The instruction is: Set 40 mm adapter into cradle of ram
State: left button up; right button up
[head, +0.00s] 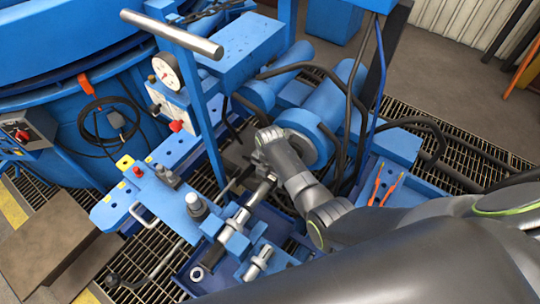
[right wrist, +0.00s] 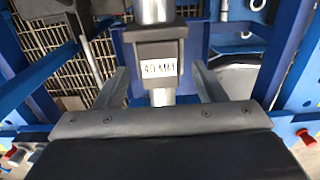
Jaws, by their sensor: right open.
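A dark block labelled "40 MM" (right wrist: 160,69) is in the middle of the right wrist view, with bright metal cylinder showing above and below it. My right gripper (right wrist: 160,88) is open, one finger on each side of the metal below the block. In the head view my right gripper (head: 264,172) is above the blue tray area, mostly hidden behind its own wrist. Silver shaft parts (head: 238,220) lie in blue supports below it. Which blue support is the ram's cradle I cannot tell. My left gripper is not in view.
A blue tray (head: 195,262) holds smaller metal parts (head: 258,262). A blue post with a silver crossbar handle (head: 170,33) stands to the left, beside a gauge (head: 165,70). Orange-handled pliers (head: 384,188) lie on the right. Black hoses (head: 345,100) run behind my wrist.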

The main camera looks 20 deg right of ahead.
notch_tip(320, 180, up, 16)
jog(key=p, duration=0.1)
jog(key=shift+p, duration=0.3)
jog(key=shift+f, duration=0.2)
dwell(0.4)
